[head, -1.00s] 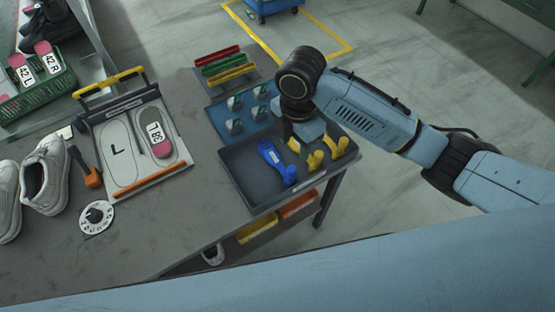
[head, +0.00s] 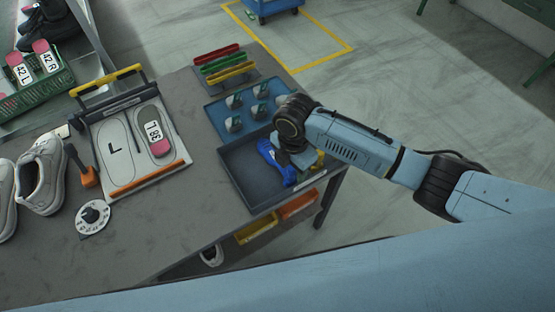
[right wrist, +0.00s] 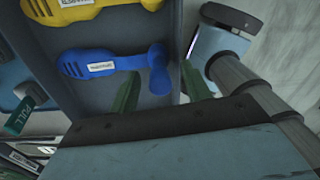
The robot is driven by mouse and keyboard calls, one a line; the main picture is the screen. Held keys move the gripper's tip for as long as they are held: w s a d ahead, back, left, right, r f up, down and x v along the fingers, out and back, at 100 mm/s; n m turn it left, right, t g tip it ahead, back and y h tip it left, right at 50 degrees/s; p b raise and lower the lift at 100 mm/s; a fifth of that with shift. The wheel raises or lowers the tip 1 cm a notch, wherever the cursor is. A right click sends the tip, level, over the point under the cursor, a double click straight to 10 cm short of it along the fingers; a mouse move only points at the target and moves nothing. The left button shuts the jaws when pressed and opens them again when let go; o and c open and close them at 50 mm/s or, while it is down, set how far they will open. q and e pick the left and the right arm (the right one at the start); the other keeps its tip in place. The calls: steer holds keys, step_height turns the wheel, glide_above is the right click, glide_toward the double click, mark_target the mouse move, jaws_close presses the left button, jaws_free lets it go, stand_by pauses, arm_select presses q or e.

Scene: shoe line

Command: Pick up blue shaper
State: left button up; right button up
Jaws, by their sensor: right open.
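The blue shaper (head: 266,148) lies in the dark grey tray (head: 238,180) with its knob end toward the tray's front right. My right gripper (head: 291,152) is over the tray and partly covers the blue shaper and the yellow shapers (head: 319,160). In the right wrist view the blue shaper (right wrist: 100,63) lies across the tray with a white label on it. There my right gripper (right wrist: 160,76) is open, its two fingers on either side of the blue knob end, with nothing gripped. A yellow shaper (right wrist: 75,10) lies beside the blue one. My left gripper is not in view.
A blue tray (head: 218,122) with several grey-green pieces adjoins the dark tray at the back. Red, green and yellow bars (head: 225,65) stand behind it. A board with insoles (head: 115,150), an orange-ended tool (head: 88,177), a dial (head: 92,217) and white shoes (head: 42,175) are left.

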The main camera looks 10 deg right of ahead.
steer(key=shift+f, duration=0.5)
jaws_close()
